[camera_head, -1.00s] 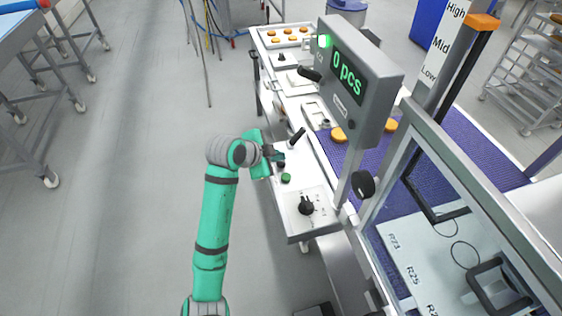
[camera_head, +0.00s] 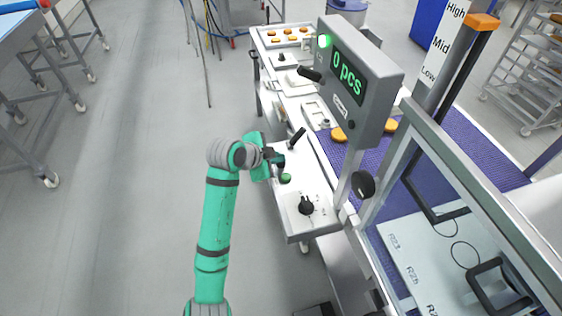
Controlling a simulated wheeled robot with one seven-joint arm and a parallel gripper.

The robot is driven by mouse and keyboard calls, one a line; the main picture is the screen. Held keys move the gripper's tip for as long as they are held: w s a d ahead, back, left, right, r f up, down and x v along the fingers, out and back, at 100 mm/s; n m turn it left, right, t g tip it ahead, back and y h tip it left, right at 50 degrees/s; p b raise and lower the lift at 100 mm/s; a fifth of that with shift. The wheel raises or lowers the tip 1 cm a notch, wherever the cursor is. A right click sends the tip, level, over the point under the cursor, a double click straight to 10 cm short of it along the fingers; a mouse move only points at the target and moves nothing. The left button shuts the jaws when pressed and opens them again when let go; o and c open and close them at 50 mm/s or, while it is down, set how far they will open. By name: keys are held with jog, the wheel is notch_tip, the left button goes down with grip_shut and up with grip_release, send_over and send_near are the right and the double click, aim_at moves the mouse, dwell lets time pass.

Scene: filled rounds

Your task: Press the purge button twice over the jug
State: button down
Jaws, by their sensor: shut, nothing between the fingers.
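My gripper (camera_head: 281,161) is shut and empty at the end of the green arm. It is over the white control panel (camera_head: 288,212) at the near end of the line. A green button (camera_head: 286,178) on the panel lies just below the fingertips in the picture. A small dark part beside it is mostly hidden by the fingers. I cannot tell whether the fingertips touch a button, and no label shows which one is the purge button. I cannot make out a jug in this view.
A black knob (camera_head: 306,205) and a black lever (camera_head: 297,135) are on the panels near my gripper. A grey display (camera_head: 352,80) reading "0 pcs" stands to the right, above the purple belt (camera_head: 462,143) with yellow rounds. Open floor lies left.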

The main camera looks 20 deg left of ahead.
aim_at(278, 165)
jog(key=shift+f, duration=0.15)
dwell(0.4)
jog(key=shift+r, duration=1)
jog(key=shift+r, duration=0.15)
notch_tip(278, 165, up, 5)
jog(key=shift+f, duration=0.15)
jog(key=shift+a, duration=0.1)
dwell(0.7)
